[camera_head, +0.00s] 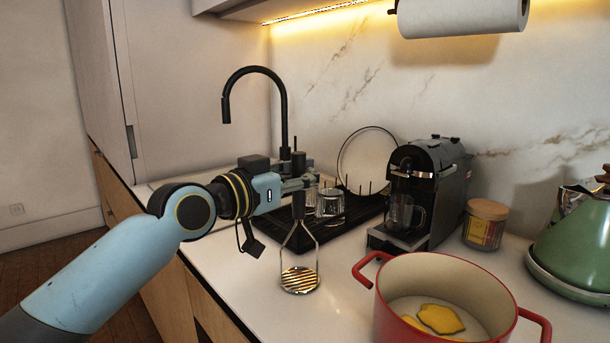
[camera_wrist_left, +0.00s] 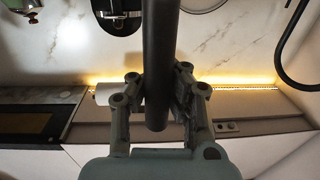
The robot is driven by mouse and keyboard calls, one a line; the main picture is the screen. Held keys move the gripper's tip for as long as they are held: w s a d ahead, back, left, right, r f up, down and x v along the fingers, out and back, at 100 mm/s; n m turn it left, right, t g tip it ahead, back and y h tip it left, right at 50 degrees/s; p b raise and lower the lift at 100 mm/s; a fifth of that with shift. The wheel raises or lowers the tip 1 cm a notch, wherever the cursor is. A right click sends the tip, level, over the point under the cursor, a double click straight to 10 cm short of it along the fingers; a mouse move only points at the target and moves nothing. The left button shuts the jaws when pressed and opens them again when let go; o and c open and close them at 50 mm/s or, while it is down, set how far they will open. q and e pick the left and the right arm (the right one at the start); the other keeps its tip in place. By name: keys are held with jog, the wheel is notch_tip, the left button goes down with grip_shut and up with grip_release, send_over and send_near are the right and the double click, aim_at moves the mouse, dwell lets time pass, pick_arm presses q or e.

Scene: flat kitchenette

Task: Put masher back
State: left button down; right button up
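The masher (camera_head: 300,279) has a dark upright handle, wire legs and a ridged metal plate at the bottom. My left gripper (camera_head: 300,184) is shut on its handle and holds it upright in front of the dish rack. I cannot tell whether the plate touches the counter. In the left wrist view the masher's dark handle (camera_wrist_left: 158,60) runs between the fingers of my left gripper (camera_wrist_left: 157,82). My right gripper is not in view.
A red pot (camera_head: 450,268) with yellow pieces inside stands at the front right. The black dish rack (camera_head: 345,215), coffee machine (camera_head: 432,185), lidded jar (camera_head: 484,224) and green kettle (camera_head: 575,240) line the back. A black tap (camera_head: 284,110) rises behind my gripper.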

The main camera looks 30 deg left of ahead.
pick_arm(q)
jog(key=shift+f, duration=0.1)
jog(key=c, duration=2)
grip_release()
jog(key=o, duration=0.6)
jog(key=shift+c, duration=0.2)
jog(key=shift+s+a, duration=0.1)
jog(key=shift+s, duration=0.15)
jog(key=p+v, duration=0.6)
jog(key=v, duration=0.5)
jog(key=shift+s+r, duration=0.2)
jog(key=shift+s, duration=0.1)
